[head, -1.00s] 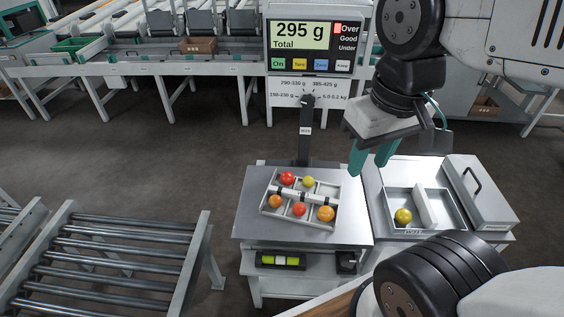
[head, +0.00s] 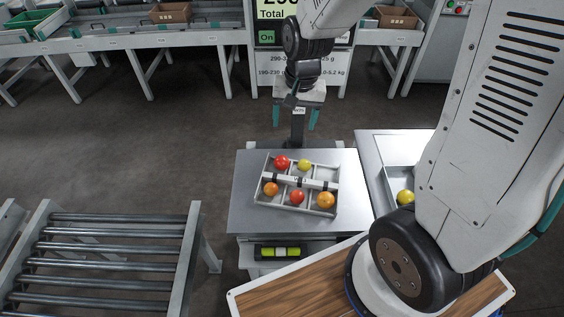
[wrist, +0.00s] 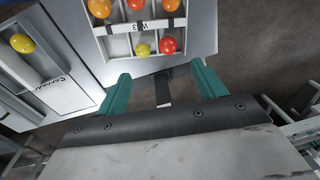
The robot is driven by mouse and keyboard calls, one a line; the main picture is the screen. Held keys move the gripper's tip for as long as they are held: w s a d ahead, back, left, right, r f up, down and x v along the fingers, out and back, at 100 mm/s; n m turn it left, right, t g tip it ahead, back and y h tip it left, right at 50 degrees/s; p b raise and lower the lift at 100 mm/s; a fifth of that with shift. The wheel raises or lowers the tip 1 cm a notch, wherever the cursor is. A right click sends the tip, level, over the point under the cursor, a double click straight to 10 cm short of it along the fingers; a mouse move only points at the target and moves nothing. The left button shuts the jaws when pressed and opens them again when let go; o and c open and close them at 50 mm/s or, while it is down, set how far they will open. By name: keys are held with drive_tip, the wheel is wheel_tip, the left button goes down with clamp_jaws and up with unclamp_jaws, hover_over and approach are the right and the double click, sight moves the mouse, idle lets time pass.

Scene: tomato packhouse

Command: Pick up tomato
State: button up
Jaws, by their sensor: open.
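A white divided tray (head: 258,197) sits on the steel scale table and holds several tomatoes. In its back row are a red tomato (head: 282,162) and a yellow tomato (head: 304,165); the back right compartment looks empty. In the front row are an orange tomato (head: 270,188), a red tomato (head: 297,197) and a larger orange one (head: 326,200). Another yellow tomato (head: 405,197) lies in a metal bin to the right. My gripper (head: 295,126) is open and empty beyond the tray's back edge. In the wrist view, the yellow tomato (wrist: 143,50) and red tomato (wrist: 168,45) lie nearest the green fingers.
The scale post (head: 297,130) and its display (head: 272,14) stand behind the table, close to my gripper. A roller conveyor (head: 110,255) is at the left. The steel table top (head: 245,215) is bare around the tray.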

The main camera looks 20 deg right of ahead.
sight(282, 158)
drive_tip(key=w+f, duration=0.1)
drive_tip(key=f, duration=0.3)
drive_tip(key=w+f+m, duration=0.1)
drive_tip(key=f, duration=0.3)
drive_tip(key=w+f+m, duration=0.1)
drive_tip(key=w+f, duration=0.1)
drive_tip(key=f, duration=0.2)
drive_tip(key=shift+a+f, duration=0.1)
drive_tip(key=shift+f, duration=0.15)
drive_tip(key=f, duration=0.2)
drive_tip(key=w+f, duration=0.1)
drive_tip(key=f, duration=0.5)
drive_tip(key=shift+w+a+f, duration=0.1)
drive_tip(key=shift+w+a, duration=0.05)
drive_tip(key=shift+a, duration=0.25)
drive_tip(key=c, duration=0.8)
